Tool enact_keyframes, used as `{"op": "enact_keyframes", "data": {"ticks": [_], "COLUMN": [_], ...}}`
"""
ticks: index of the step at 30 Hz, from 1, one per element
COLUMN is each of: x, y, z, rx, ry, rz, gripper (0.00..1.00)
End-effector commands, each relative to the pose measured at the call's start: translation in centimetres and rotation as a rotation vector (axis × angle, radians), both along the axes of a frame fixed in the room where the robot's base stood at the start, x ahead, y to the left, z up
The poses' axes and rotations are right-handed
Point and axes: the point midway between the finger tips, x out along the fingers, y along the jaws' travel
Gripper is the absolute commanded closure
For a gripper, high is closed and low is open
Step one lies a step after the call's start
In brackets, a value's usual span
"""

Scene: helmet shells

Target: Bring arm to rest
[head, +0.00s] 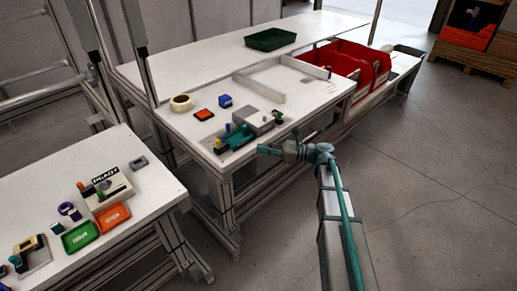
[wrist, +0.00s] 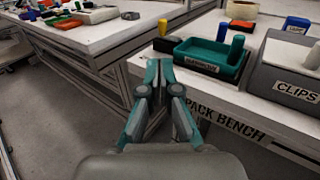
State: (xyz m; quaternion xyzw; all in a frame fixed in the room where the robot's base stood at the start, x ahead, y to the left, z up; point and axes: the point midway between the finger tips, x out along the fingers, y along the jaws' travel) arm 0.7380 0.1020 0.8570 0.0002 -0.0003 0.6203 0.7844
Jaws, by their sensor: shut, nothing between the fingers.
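My arm (head: 338,225) reaches up from the bottom of the head view and bends left at the elbow near the front edge of the white pack bench (head: 185,125). My gripper (head: 264,149) is just off the front of that bench, close to the green tray. In the wrist view my gripper (wrist: 159,66) points away from the camera, its fingertips together and empty. Behind and right of it are a teal tray (wrist: 208,58) with a green peg and a grey box labelled CLIPS (wrist: 285,75).
Red bins (head: 352,62) and a dark green tray (head: 270,39) stand farther back. A tape roll (head: 182,103) lies on the pack bench. A second table (head: 150,195) at left holds an orange tray (head: 112,217) and a green tray (head: 80,236).

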Motion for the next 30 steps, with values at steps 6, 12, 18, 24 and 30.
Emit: {"op": "enact_keyframes", "data": {"ticks": [6,12,18,24,30], "x": [0.0,0.0,0.2,-2.6,-9.3], "y": [0.0,0.0,0.0,-0.5,-1.7], "z": [0.0,0.0,-0.8,-8.0,-19.4], "rx": [0.0,-0.002,-0.076,-0.415,-0.746], "ry": [0.0,-0.01,-0.146,-0.403,-0.579], "rz": [0.0,0.0,-0.007,0.064,0.296], "gripper": [1.0,1.0,1.0,1.0,1.0]}}
